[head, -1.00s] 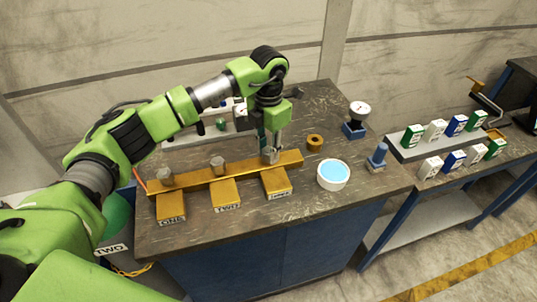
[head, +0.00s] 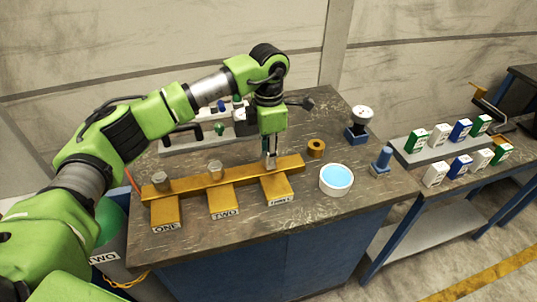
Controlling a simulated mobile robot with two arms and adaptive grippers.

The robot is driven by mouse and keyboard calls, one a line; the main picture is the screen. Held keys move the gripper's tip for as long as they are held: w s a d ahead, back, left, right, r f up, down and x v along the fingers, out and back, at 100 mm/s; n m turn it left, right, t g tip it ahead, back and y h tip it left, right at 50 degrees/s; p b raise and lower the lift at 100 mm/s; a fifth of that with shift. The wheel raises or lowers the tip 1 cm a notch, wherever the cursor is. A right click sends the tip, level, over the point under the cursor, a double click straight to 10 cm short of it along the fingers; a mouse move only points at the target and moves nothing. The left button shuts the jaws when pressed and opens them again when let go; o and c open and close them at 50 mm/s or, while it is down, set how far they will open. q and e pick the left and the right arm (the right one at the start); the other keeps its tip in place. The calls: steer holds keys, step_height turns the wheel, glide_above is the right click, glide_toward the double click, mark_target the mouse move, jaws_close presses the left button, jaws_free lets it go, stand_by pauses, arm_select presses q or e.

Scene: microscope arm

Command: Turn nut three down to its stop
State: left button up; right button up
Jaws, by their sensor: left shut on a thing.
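A long brass bar (head: 235,174) lies across the table with three brass blocks in front, labelled ONE (head: 165,212), TWO (head: 222,199) and THREE (head: 278,188). A grey nut stands at position one (head: 160,181) and another at position two (head: 215,169). My left gripper (head: 270,160) points straight down at position three, shut on nut three, which its fingers mostly hide. How far down that nut sits cannot be told. My right gripper is not in view.
Right of the bar are a brass ring (head: 316,148), a white bowl of blue liquid (head: 336,180), a dial gauge (head: 360,120) and a blue post (head: 382,160). A grey fixture (head: 205,135) stands behind. A side bench holds several small boxes (head: 460,131).

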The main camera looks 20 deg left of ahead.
arm_select(q)
steer(key=o, duration=1.1)
step_height(320, 180, up, 12)
steer(key=shift+r, duration=0.1)
